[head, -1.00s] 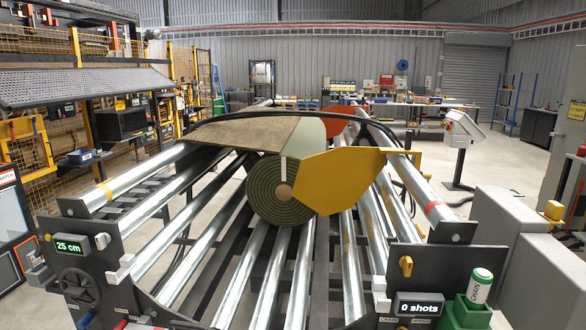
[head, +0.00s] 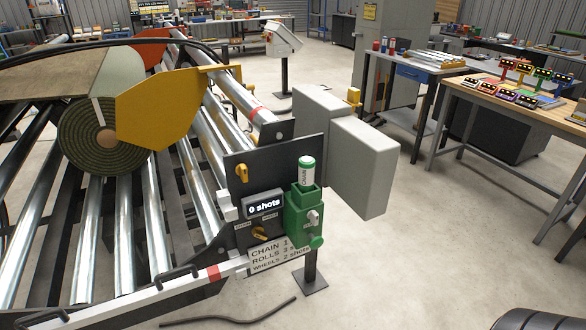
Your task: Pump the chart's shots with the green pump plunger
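A green pump (head: 297,212) stands at the right of the roller machine's end panel. A white and green canister (head: 306,172), lettered along its side, sits upright on top of it. A grey knob (head: 313,217) and a round green knob (head: 316,241) are on the pump's front; I cannot tell which is the plunger. The shot counter (head: 265,205) reads "0 shots". A yellow selector knob (head: 260,233) sits below it. The chart (head: 280,256) lists CHAIN 1, ROLLS 3 and WHEELS 2 shots; its right end is partly covered by the pump. Neither gripper is in view.
A rolled turf (head: 100,138) lies on the machine's rollers beside a yellow plate (head: 170,108). Grey boxes (head: 363,165) stand right of the pump. A workbench (head: 500,96) with small display devices is farther right. A dark hose (head: 230,320) lies on the floor in front.

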